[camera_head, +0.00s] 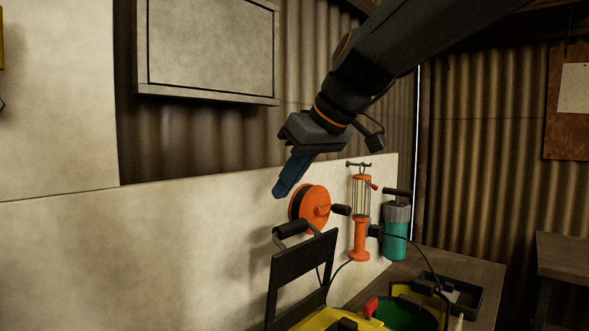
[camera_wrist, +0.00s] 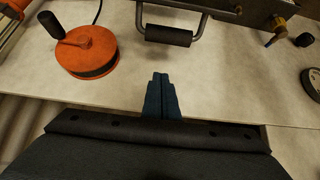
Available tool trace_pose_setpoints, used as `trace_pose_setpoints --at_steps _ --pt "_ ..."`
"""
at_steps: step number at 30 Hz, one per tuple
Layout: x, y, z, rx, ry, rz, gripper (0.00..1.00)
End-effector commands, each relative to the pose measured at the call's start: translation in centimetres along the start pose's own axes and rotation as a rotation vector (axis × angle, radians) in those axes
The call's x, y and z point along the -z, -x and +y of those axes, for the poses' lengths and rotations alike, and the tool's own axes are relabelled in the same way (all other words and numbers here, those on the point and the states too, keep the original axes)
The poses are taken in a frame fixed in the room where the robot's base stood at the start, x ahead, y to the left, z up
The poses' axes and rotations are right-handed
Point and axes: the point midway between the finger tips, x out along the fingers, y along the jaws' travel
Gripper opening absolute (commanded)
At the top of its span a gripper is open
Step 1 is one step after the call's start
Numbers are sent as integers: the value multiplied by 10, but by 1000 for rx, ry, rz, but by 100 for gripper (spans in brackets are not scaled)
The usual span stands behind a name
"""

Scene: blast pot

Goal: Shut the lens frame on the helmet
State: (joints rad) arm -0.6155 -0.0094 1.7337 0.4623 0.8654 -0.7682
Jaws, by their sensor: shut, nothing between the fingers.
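A black rectangular frame (camera_head: 297,270) with a dark grip bar (camera_head: 290,228) at its top stands raised in the head view; I take it for the open lens frame. The grip bar also shows in the wrist view (camera_wrist: 168,36), ahead of my fingers. Below the frame is a yellow body (camera_head: 325,320), apparently the helmet, mostly cut off by the picture's bottom edge. My gripper (camera_head: 277,194) is shut and empty, pointing down, above the grip bar in the head view and apart from it. It also shows in the wrist view (camera_wrist: 160,76).
A green round part (camera_head: 405,315) and a red tab (camera_head: 370,307) lie near the yellow body. A pale panel (camera_head: 150,250) stands behind.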

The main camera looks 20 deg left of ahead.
Motion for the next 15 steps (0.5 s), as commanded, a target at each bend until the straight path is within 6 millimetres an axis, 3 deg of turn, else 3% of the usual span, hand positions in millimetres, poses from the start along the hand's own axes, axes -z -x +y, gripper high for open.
trace_pose_setpoints --at_steps 7,15 --pt "0 -48 -1 2 -2 -4 0" --pt "-32 -34 0 -2 -4 -1 0"
